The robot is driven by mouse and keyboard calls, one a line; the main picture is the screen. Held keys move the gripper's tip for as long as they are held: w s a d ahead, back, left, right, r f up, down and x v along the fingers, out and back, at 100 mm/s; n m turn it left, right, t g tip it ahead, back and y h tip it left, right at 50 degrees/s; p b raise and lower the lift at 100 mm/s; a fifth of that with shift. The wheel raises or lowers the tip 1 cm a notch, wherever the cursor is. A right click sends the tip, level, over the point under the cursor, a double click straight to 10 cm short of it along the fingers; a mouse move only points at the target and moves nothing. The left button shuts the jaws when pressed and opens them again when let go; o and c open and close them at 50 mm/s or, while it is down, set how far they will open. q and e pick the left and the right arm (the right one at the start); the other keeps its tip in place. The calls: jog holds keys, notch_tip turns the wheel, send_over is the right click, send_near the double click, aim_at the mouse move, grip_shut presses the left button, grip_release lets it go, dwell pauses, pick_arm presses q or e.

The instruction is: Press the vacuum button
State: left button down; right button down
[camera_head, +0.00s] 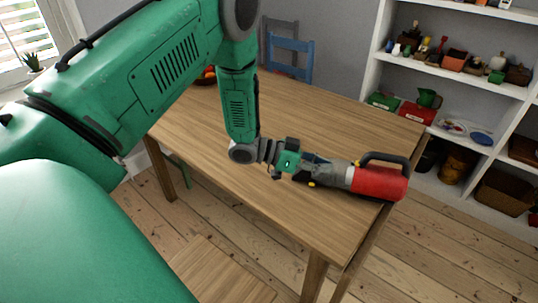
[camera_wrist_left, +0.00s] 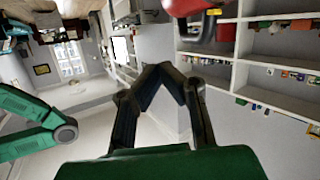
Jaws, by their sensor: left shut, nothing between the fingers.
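The vacuum (camera_head: 380,184) is a red and grey handheld one with a black handle, lying on the right part of the wooden table. Its grey nozzle end points left, toward my left gripper. My left gripper (camera_head: 318,166) is at that nozzle end, overlapping it in the head view; I cannot tell whether they touch. In the left wrist view the fingertips (camera_wrist_left: 163,68) meet with nothing between them, and part of the red vacuum (camera_wrist_left: 186,7) shows at the top edge, apart from the tips. The button cannot be made out. My right gripper is not in view.
The wooden table (camera_head: 215,121) is mostly clear, with a fruit bowl (camera_head: 205,79) at its far left edge. A blue chair (camera_head: 291,59) stands behind it. White shelves (camera_head: 455,75) with toys and boxes stand at the right.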

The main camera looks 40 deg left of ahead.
pick_arm(q)
jog(key=s+f+n+y, duration=0.1)
jog(key=s+f, duration=0.1)
jog(key=f, duration=0.1)
jog(key=s+f+n+y, duration=0.2)
jog(key=f, duration=0.1)
jog(key=s+f+n+y, duration=0.1)
jog(key=s+f+y, duration=0.1)
jog(key=f, duration=0.1)
jog(key=shift+s+d+f+n, duration=0.25)
jog(key=shift+s+f+n, duration=0.15)
jog(key=s+f+n+g+y, duration=0.1)
jog(key=s+f+g+y, duration=0.1)
jog(key=s+f, duration=0.2)
jog(key=s+f+n+g+y+b, duration=0.1)
jog(key=s+f, duration=0.3)
jog(key=s, duration=0.5)
jog(key=shift+s+n+g+y, duration=0.3)
jog(key=shift+n+g+y, duration=0.1)
jog(key=shift+g+y, duration=0.25)
jog(key=shift+a, duration=0.1)
jog(key=s+f+g+y+b, duration=0.2)
jog(key=s+f+g+b, duration=0.1)
jog(key=s, duration=1)
jog(key=shift+s+a+f+n+g+b, duration=0.2)
jog(key=shift+f+n+g+b, duration=0.15)
jog(key=shift+g, duration=0.3)
jog(key=shift+w+a+y, duration=0.1)
jog(key=shift+y, duration=0.15)
